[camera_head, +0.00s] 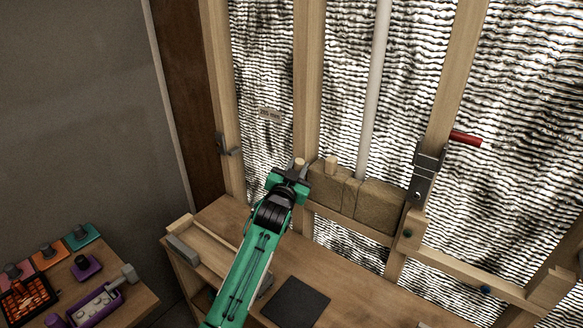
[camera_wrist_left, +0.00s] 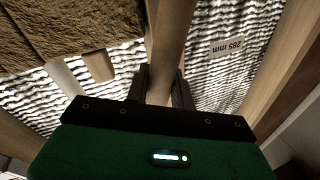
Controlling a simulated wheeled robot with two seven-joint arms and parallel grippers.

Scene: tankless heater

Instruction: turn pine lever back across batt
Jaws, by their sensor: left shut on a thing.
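The tan batt (camera_head: 375,205) sits low between two wall studs in the head view, and its fuzzy brown face fills the upper left of the left wrist view (camera_wrist_left: 55,32). My left gripper (camera_head: 291,176) is at the stud on the batt's left side. It is shut on a pine piece (camera_wrist_left: 160,88), which looks like the lever; I cannot clearly tell its outline from the stud behind. A small pine end (camera_head: 300,163) shows just above the gripper. Another pine block (camera_head: 331,164) stands at the batt's top edge. My right gripper is out of view.
A white pipe (camera_head: 373,90) rises behind the batt. A grey bracket (camera_head: 424,175) and red handle (camera_head: 466,138) are at the right stud. A workbench (camera_head: 345,275) with a dark mat (camera_head: 296,302) lies below. A side table (camera_head: 137,297) holds tools at lower left.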

